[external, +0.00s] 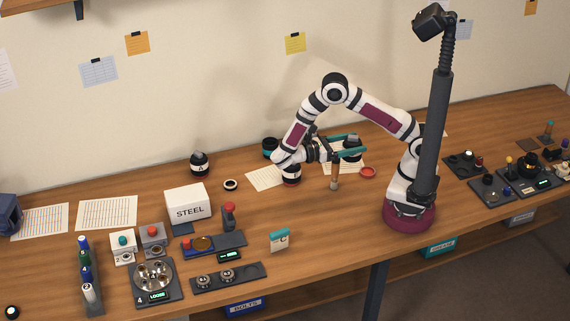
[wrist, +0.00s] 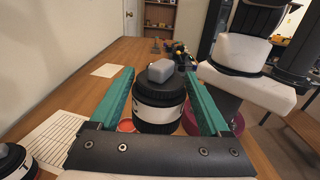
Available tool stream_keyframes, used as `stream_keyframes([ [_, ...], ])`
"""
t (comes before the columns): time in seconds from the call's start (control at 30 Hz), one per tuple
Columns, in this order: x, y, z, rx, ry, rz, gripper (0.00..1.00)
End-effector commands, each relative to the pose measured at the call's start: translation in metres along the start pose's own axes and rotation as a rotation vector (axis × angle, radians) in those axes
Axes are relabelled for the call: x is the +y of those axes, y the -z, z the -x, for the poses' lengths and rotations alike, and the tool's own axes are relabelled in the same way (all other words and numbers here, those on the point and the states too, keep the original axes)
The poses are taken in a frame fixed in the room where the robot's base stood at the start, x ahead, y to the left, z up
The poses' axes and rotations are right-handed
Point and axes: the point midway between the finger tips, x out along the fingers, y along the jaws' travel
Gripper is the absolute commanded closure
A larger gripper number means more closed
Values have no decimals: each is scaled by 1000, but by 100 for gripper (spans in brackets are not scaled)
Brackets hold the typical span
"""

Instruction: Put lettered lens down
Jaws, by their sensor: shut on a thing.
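My gripper (external: 361,146) has teal fingers and is shut on a dark lens (external: 352,157). In the wrist view the lens (wrist: 158,112) sits between the two fingers (wrist: 160,75). It is a black ribbed barrel with a pale band and a grey block on top. It looks upright. I cannot read any lettering on it, and I cannot tell whether its base touches the table (external: 310,215).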

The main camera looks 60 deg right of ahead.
Motion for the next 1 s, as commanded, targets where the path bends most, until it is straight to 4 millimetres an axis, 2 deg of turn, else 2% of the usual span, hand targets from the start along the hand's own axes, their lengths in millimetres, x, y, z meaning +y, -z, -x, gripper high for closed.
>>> stream_keyframes([
  [0.17,-57,33,33,0,387,-1,100],
  [0.3,-98,53,84,2,743,1,100],
  [0.4,-115,58,127,4,980,1,100],
  [0.53,-122,58,179,5,1236,1,100],
  [0.67,-117,51,237,11,1507,2,100],
  [0.77,-99,39,290,15,1753,2,100],
  [0.8,-88,33,312,15,1860,3,100],
  [0.87,-69,22,343,14,2019,3,100],
  [0.9,-53,14,362,16,2125,4,100],
  [1.0,-9,-5,403,14,2377,5,100],
])
